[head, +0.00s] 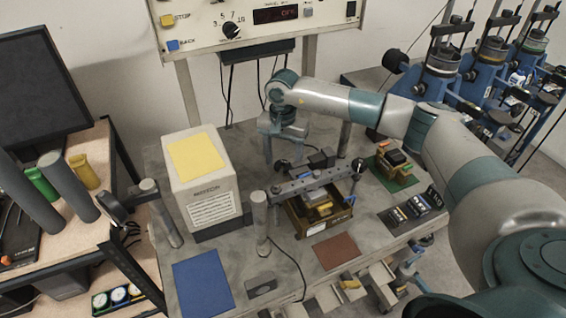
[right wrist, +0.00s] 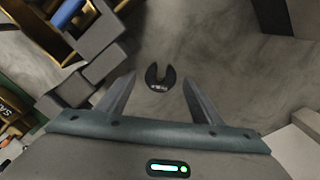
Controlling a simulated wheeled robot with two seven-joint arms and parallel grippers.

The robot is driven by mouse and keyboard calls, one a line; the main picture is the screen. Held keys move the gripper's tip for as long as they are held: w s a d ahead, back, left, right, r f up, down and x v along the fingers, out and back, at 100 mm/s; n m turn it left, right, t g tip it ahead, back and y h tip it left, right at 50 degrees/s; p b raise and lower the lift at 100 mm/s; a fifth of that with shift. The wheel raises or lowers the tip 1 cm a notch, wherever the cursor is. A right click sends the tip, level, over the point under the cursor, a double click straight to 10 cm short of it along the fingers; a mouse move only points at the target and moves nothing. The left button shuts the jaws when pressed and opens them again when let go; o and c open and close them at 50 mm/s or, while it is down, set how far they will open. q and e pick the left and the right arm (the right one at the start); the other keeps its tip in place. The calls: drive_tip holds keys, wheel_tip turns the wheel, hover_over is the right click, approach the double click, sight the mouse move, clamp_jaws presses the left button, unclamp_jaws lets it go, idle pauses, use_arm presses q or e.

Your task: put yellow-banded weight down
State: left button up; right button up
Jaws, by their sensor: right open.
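My right gripper (head: 284,150) is open and points down over the back of the grey bench. In the right wrist view its two fingers (right wrist: 160,81) stand apart with nothing between them. A small dark slotted disc (right wrist: 158,86) with a pale marking lies on the bench ahead of the fingertips, apart from them. Its slot faces away from the gripper. I see no yellow band on it and cannot tell if it is the yellow-banded weight. A yellow-ringed part (head: 491,46) shows on a blue lever frame at the back right. My left gripper is not in view.
A lever bar on a brass-coloured frame (head: 318,215) stands in front of the right gripper. A motor box (head: 205,185) with a yellow top is to its left. A blue mat (head: 203,287) and a brown mat (head: 336,251) lie bare. A control panel (head: 260,25) hangs behind.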

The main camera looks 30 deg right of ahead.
drive_tip(key=shift+f, duration=0.2)
idle(0.3)
drive_tip(key=c, duration=1.4)
drive_tip(key=shift+w+r, duration=0.1)
drive_tip(key=shift+r, duration=0.05)
drive_tip(key=shift+c, duration=0.2)
drive_tip(key=shift+r+b, duration=0.25)
drive_tip(key=shift+b, duration=0.05)
wheel_tip(320, 180, up, 9)
drive_tip(key=b, duration=0.4)
drive_tip(key=shift+r, duration=0.15)
